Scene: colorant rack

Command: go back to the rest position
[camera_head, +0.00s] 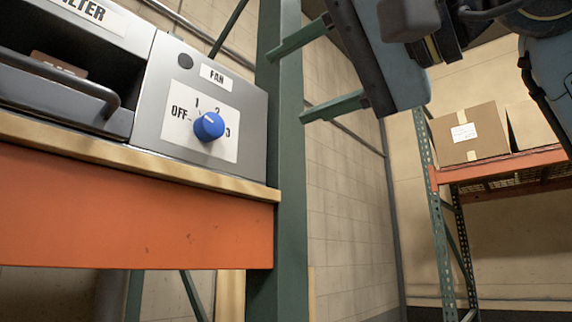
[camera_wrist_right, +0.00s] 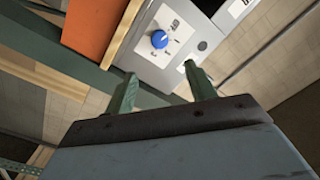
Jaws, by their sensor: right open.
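My right gripper (camera_head: 318,70) comes in from the upper right of the head view. Its two green fingers are spread apart, with nothing between them. In the right wrist view the same gripper (camera_wrist_right: 160,90) is open and empty, with the fan panel beyond its fingers. The blue fan knob (camera_head: 208,127) sits on the grey fan panel (camera_head: 253,150), left of the gripper and apart from it. The knob also shows in the wrist view (camera_wrist_right: 159,39). My left gripper is not in the head view.
A grey filter unit (camera_head: 130,40) with a dark handle stands beside the fan panel on a wooden-edged shelf with an orange beam (camera_head: 130,210). A green post (camera_head: 278,200) rises between panel and gripper. Cardboard boxes (camera_head: 470,133) sit on a rack at right.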

